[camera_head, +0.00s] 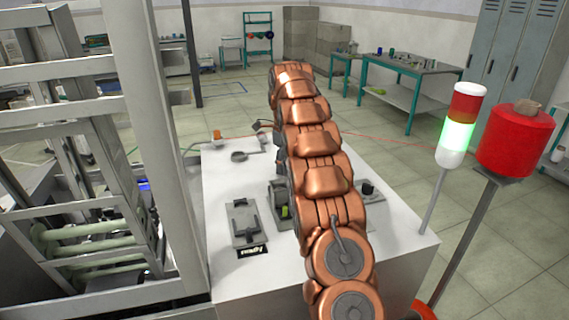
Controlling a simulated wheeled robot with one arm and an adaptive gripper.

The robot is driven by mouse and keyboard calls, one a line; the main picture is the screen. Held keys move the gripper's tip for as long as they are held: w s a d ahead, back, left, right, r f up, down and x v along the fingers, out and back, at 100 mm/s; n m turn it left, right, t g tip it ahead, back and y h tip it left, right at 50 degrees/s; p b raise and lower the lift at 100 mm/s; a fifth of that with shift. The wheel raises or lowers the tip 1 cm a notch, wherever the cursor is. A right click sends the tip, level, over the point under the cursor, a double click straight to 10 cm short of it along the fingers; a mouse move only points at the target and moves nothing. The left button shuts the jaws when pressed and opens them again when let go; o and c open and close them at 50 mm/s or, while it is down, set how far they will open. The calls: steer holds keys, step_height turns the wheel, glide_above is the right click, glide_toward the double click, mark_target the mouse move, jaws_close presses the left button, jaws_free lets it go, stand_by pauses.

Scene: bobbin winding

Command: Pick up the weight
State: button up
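No object is clearly recognisable as the weight. A small dark cylinder (368,188) stands on a grey base on the white table (225,185), just right of my arm; I cannot tell whether it is the weight. My copper arm runs from the bottom of the view up across the middle of the table. It hides part of the tabletop. My gripper cannot be made out; the far end of the arm hides it.
A grey fixture (243,222) and a dark device with a yellow-green part (279,200) sit left of my arm. A grey ring-shaped part (239,156) lies farther back. A signal lamp (461,125) and red drum (515,140) stand right; a metal frame (160,130) stands left.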

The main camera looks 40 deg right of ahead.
jaws_close()
steer(key=shift+r, duration=0.15)
stand_by(0.4)
steer(key=shift+r+b, duration=0.3)
steer(key=shift+r, duration=0.6)
step_height(320, 180, up, 8)
steer(key=p, duration=0.7)
